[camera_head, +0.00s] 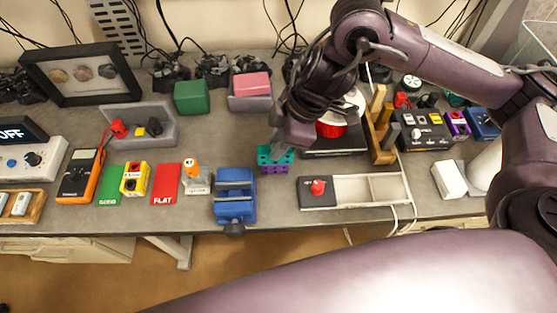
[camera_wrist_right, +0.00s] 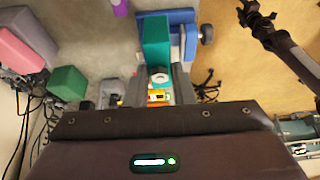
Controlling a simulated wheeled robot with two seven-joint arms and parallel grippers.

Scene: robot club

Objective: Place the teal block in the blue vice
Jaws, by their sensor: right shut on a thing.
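My right gripper (camera_head: 278,151) is shut on the teal block (camera_wrist_right: 155,40). In the wrist view the block stretches out lengthwise from between the two grey fingers. In the head view the block's teal (camera_head: 286,158) shows at the fingertips, partly hidden by the gripper. The blue vice (camera_head: 235,190) stands near the table's front edge, just left of the gripper. In the wrist view the vice (camera_wrist_right: 188,42) lies behind and to the right of the block, and the block overlaps it in the picture. I cannot tell the height between them. My left gripper is not in the head view.
A purple piece (camera_head: 272,168) shows below the gripper, right of the vice. A small orange-topped figure (camera_head: 191,170) and a red FLAT card (camera_head: 166,184) are left of the vice. A panel with a red knob (camera_head: 318,187) is to the right. Green (camera_head: 191,97) and pink blocks sit behind.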

